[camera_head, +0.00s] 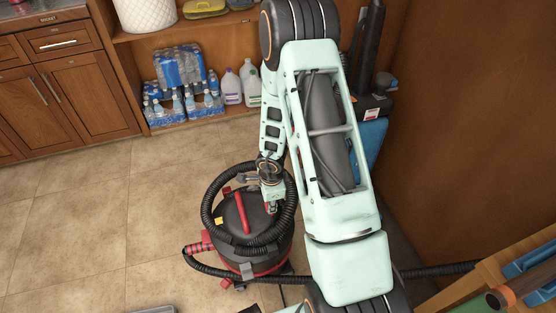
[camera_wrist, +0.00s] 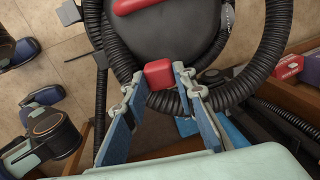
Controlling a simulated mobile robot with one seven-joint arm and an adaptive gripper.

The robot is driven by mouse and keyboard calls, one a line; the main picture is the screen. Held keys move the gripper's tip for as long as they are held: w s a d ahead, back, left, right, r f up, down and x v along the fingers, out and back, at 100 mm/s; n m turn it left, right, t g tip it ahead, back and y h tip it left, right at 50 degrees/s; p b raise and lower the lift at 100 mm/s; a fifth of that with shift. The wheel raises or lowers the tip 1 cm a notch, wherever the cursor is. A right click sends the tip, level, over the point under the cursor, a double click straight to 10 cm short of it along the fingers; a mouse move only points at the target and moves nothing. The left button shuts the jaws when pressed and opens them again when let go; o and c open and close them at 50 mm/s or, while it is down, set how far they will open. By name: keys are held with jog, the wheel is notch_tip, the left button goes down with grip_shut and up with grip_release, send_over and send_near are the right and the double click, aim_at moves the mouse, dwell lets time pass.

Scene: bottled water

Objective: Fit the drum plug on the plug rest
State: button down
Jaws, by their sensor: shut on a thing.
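My gripper (camera_wrist: 158,80) is shut on a small red block, which I take to be the drum plug (camera_wrist: 159,72). The plug sits between the two fingertips in the wrist view. In the head view my gripper (camera_head: 272,196) points down over the right side of the vacuum's black lid, with a bit of red (camera_head: 271,207) at its tip. The wet-dry vacuum (camera_head: 238,218) has a black lid with a red handle (camera_head: 241,212) and a thick black hose (camera_head: 210,213) coiled around it. I cannot pick out the plug rest for certain.
A shelf with packs of bottled water (camera_head: 183,105) and white jugs (camera_head: 232,87) stands behind. Wooden cabinets (camera_head: 80,105) are at the left. A wooden bench with a blue tray (camera_head: 530,265) is at the lower right. The tiled floor left of the vacuum is clear.

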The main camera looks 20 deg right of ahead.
jog(key=s+a+f+g+p, duration=0.15)
jog(key=s+f, duration=0.25)
jog(key=s, duration=0.4)
jog(key=b, duration=0.6)
send_over(272, 246)
jog(key=shift+g, duration=0.25)
notch_tip(272, 246, down, 5)
jog(key=shift+w+f, duration=0.1)
jog(key=shift+f, duration=0.1)
jog(key=shift+f+b, duration=0.3)
jog(key=shift+f, duration=0.3)
dwell(0.5)
jog(key=c, duration=1.5)
grip_release()
notch_tip(272, 246, up, 12)
